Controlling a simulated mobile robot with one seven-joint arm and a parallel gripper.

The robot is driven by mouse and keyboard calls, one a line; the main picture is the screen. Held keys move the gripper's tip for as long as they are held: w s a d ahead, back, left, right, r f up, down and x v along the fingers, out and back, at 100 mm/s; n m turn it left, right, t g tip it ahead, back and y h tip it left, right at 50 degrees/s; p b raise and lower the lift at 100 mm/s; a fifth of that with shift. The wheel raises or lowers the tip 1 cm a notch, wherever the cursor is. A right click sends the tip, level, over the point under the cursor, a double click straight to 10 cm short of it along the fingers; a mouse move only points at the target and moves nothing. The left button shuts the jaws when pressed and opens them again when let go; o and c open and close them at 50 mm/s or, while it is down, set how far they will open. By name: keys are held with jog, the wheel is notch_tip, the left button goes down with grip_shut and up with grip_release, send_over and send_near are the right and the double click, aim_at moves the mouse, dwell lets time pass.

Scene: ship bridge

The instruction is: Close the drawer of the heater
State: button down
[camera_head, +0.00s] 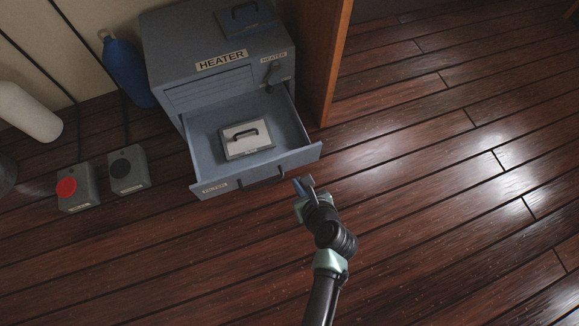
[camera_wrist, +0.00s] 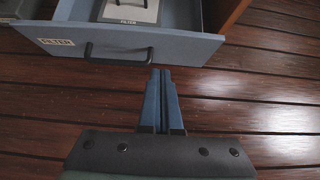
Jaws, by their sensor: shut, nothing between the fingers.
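The grey-blue heater (camera_head: 215,55) stands on the floor with its bottom drawer (camera_head: 205,130) pulled out toward me. The drawer front has a label and a dark handle (camera_head: 262,177); the handle also shows in the wrist view (camera_wrist: 118,54). A light filter box (camera_head: 246,142) with a dark handle lies inside the drawer. My gripper (camera_head: 304,186) is shut and empty, just in front of the right part of the drawer front. In the wrist view its fingertips (camera_wrist: 160,72) point at the drawer front (camera_wrist: 185,47), right of the handle. I cannot tell whether they touch it.
A wooden panel (camera_head: 322,60) stands right beside the heater. Two grey boxes, one with a red button (camera_head: 67,188) and one with a black button (camera_head: 121,167), sit on the floor at left. A blue bottle-like object (camera_head: 124,68) stands behind them. Floor at right is clear.

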aim_at(285, 159)
jog(key=w+f+b, duration=0.1)
jog(key=w+a+f+b, duration=0.1)
jog(key=w+b, duration=0.1)
jog(key=w+f+b, duration=0.1)
jog(key=w, duration=0.1)
jog(key=shift+w+a, duration=0.2)
jog(key=shift+a, duration=0.15)
jog(key=shift+w+a+r+b, duration=0.15)
jog(key=shift+w+a+b, duration=0.05)
jog(key=shift+w+b, duration=0.4)
jog(key=shift+r, duration=0.1)
